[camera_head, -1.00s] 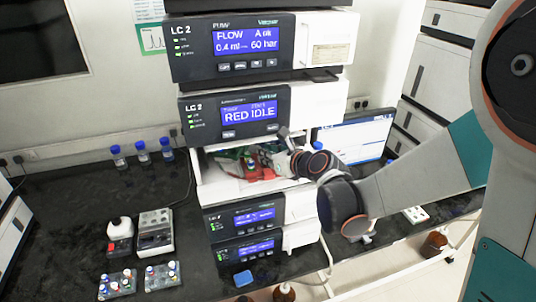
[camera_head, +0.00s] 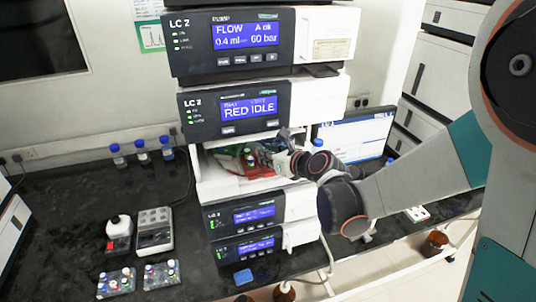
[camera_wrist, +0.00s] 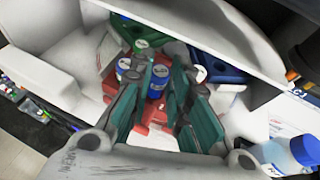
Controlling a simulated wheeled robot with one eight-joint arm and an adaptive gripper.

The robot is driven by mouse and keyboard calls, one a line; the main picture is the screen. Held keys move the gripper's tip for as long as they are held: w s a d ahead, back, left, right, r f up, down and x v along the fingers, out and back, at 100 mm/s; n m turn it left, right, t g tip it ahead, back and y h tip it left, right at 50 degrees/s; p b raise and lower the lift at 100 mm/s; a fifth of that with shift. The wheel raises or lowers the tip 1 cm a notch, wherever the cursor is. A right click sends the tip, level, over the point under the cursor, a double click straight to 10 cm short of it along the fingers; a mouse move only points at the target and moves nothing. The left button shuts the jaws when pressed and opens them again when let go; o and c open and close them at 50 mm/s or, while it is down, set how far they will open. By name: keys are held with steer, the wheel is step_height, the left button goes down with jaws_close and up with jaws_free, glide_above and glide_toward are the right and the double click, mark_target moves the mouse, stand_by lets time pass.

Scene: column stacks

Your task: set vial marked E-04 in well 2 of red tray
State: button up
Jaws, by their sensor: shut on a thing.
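The red tray (camera_wrist: 109,88) sits inside the open bay of the instrument stack; it also shows in the head view (camera_head: 262,171). My gripper (camera_wrist: 163,68) reaches into the bay over the tray, with its teal-padded fingers shut on a blue-capped vial (camera_wrist: 157,78). The fingers hide part of this vial, and its label cannot be read. Whether its base touches the tray is hidden.
A green tray (camera_wrist: 143,29) and a blue tray (camera_wrist: 218,70) lie behind the red one. The bay's white walls (camera_wrist: 52,72) are close around my gripper. On the bench are several blue-capped bottles (camera_head: 142,156) and vial racks (camera_head: 162,275).

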steer(key=shift+f+b, duration=0.45)
steer(key=shift+f, duration=0.1)
stand_by(0.4)
steer(key=o, duration=0.8)
steer(key=shift+o, duration=0.2)
steer(key=shift+s, duration=0.1)
